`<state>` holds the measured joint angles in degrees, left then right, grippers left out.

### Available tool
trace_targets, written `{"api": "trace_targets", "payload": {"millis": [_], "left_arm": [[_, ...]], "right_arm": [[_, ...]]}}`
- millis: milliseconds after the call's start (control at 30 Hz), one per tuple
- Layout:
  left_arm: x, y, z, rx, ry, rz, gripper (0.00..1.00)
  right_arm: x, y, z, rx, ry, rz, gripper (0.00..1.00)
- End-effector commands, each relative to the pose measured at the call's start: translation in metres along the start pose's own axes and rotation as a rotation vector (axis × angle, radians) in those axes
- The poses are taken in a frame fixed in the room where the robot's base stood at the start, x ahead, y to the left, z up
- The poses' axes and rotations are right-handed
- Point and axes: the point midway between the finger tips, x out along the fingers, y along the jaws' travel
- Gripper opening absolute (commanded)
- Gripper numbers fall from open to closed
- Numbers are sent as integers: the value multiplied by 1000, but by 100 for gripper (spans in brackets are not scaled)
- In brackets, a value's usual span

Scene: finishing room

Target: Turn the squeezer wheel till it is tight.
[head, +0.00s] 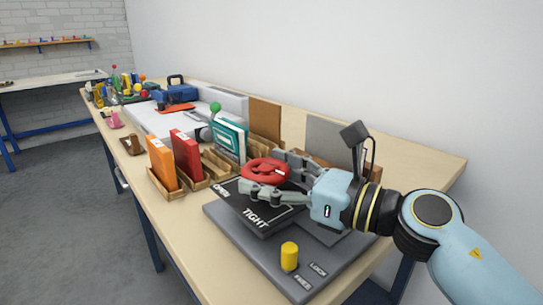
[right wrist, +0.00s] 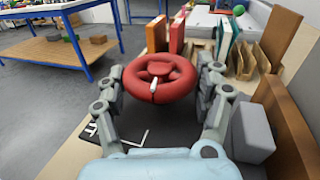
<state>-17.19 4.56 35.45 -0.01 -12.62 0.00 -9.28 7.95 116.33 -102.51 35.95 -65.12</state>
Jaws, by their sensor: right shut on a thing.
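The squeezer wheel (head: 266,171) is a red hand wheel with a white pointer mark, set above a black plate (head: 262,213) lettered OPEN and TIGHT. In the right wrist view the wheel (right wrist: 158,79) sits between the two fingers, its pointer toward me. My right gripper (head: 262,174) is shut on the wheel, with one finger on each side of the rim. It also shows in the right wrist view (right wrist: 160,85). In the head view the pointer's exact bearing against the lettering is hard to tell. My left gripper is not in view.
A grey base board (head: 330,264) carries a yellow knob (head: 289,256) beside FREE and LOCK labels. Wooden racks hold an orange book (head: 161,163), a red book (head: 186,156) and a teal book (head: 229,140) behind the wheel. The wall borders the bench on the right.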

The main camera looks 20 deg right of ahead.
Motion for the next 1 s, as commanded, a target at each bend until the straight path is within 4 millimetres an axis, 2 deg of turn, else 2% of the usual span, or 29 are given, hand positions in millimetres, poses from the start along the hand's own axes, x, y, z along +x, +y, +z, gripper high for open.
{"api": "trace_targets", "payload": {"millis": [33,133,533,567,700,1000], "left_arm": [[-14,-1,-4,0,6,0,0],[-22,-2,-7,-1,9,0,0],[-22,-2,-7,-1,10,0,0],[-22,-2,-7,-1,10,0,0],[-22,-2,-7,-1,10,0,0],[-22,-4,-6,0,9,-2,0]], "right_arm": [[0,2,8,8,-2,-45,37],[0,2,5,5,-1,-115,37],[0,2,0,0,1,-156,37],[0,2,0,0,1,-156,73],[0,2,0,0,1,-156,91],[-1,2,0,0,1,-155,93]]}}
